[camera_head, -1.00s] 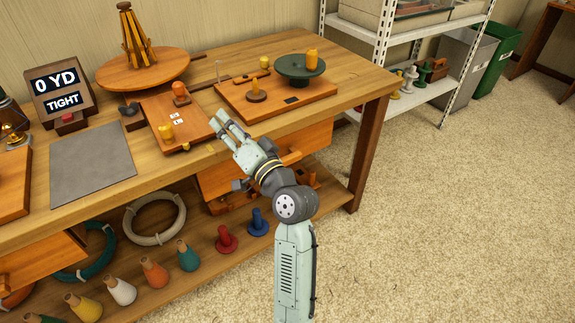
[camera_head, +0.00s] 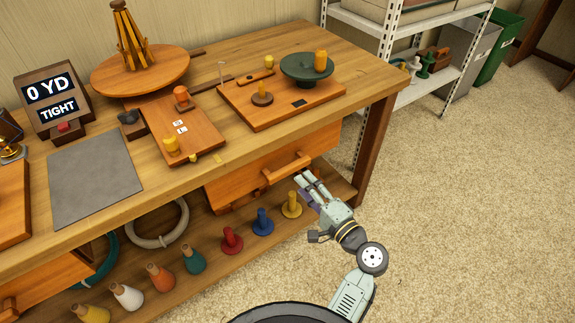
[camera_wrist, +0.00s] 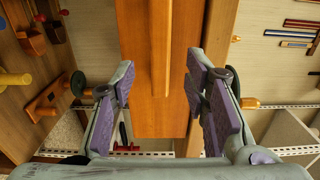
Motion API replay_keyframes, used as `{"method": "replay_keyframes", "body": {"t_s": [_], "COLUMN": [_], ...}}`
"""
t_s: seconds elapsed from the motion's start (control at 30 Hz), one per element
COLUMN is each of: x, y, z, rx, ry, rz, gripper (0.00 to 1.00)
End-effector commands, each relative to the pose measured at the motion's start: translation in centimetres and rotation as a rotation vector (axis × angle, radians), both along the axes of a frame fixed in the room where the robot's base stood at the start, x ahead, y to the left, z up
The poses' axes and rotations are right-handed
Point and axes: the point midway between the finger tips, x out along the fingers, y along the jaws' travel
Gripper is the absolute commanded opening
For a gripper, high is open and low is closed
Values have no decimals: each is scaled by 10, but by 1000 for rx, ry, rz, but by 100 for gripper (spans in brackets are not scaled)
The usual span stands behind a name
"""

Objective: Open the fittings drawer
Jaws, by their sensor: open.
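The fittings drawer (camera_head: 236,187) is an orange-brown wooden front under the right part of the workbench, with a wooden bar handle (camera_head: 287,168). It looks closed. My gripper (camera_head: 309,181) is open and empty, just in front of and below the right part of the handle. In the wrist view the drawer front (camera_wrist: 133,60) fills the middle and the handle (camera_wrist: 160,45) runs up the picture. The handle lies between the lines of my two spread fingers (camera_wrist: 160,72). I see no contact with it.
The workbench (camera_head: 345,60) carries wooden boards and a grey mat (camera_head: 95,175). Its leg (camera_head: 374,145) stands right of the drawer. The lower shelf holds several pegs, including a yellow one (camera_head: 291,205), and a white coil (camera_head: 160,225). Carpet to the right is clear.

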Motion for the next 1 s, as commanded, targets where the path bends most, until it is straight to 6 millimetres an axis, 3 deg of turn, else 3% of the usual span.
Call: {"method": "replay_keyframes", "body": {"t_s": [0.2, 0.4, 0.83, 1.0], "x": [36, 57, 65, 65], "y": [26, 42, 47, 47], "z": [3, 2, 0, 1], "rx": [-2, -2, -4, -4], "ry": [-1, -2, -2, -2], "rz": [3, 2, 0, 0], "gripper": [42, 42, 41, 30]}}
